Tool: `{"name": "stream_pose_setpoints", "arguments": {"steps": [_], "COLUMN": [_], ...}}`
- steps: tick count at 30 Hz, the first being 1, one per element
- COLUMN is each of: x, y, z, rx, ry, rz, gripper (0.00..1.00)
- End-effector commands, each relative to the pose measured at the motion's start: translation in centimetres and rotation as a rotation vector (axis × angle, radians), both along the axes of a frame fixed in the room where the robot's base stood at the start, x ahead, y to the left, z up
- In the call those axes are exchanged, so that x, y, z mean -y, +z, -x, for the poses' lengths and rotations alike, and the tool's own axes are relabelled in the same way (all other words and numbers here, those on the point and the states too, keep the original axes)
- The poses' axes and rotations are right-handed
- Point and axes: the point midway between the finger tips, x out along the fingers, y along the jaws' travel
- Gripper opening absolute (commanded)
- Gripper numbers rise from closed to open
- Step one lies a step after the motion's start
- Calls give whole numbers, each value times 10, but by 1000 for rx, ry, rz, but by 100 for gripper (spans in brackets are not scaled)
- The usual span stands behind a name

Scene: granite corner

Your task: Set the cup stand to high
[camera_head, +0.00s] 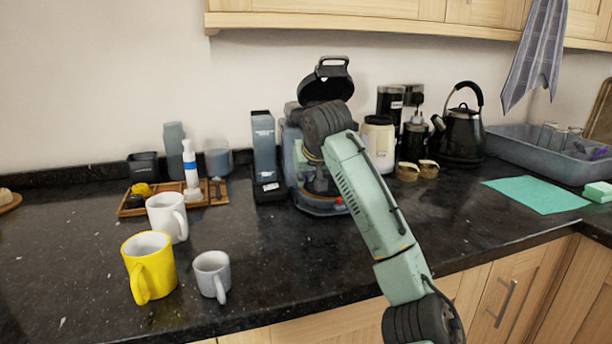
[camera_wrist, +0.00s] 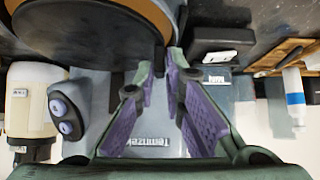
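The coffee machine (camera_head: 318,203) stands on the counter against the wall, dark blue-grey with its black lid raised; my arm hides much of its front. In the wrist view, turned upside down, a large round dark part with a brown rim (camera_wrist: 158,15) fills the top left; it looks like the cup stand, but its height setting cannot be told. My gripper (camera_wrist: 159,78) points at the machine's front, its purple-padded fingers apart with a gap between them and nothing held. The right fingertip is close to the rim; contact cannot be told.
A grey box-like unit (camera_head: 264,150) stands just left of the machine, a cream jar (camera_head: 379,147) and black kettle (camera_head: 462,133) to its right. Yellow (camera_head: 149,265), white (camera_head: 168,215) and grey (camera_head: 211,272) mugs stand at the left front. The counter between mugs and machine is clear.

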Motion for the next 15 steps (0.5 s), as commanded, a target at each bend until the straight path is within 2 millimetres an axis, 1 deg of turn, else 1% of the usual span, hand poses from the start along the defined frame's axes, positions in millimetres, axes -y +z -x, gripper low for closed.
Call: {"name": "stream_pose_setpoints", "arguments": {"steps": [1, 3, 4, 15], "x": [0, 0, 0, 0], "y": [0, 0, 0, 0], "z": [0, 0, 0, 0], "rx": [0, 0, 0, 0], "ry": [0, 0, 0, 1], "rz": [0, 0, 0, 1], "gripper": [5, 0, 0, 0]}}
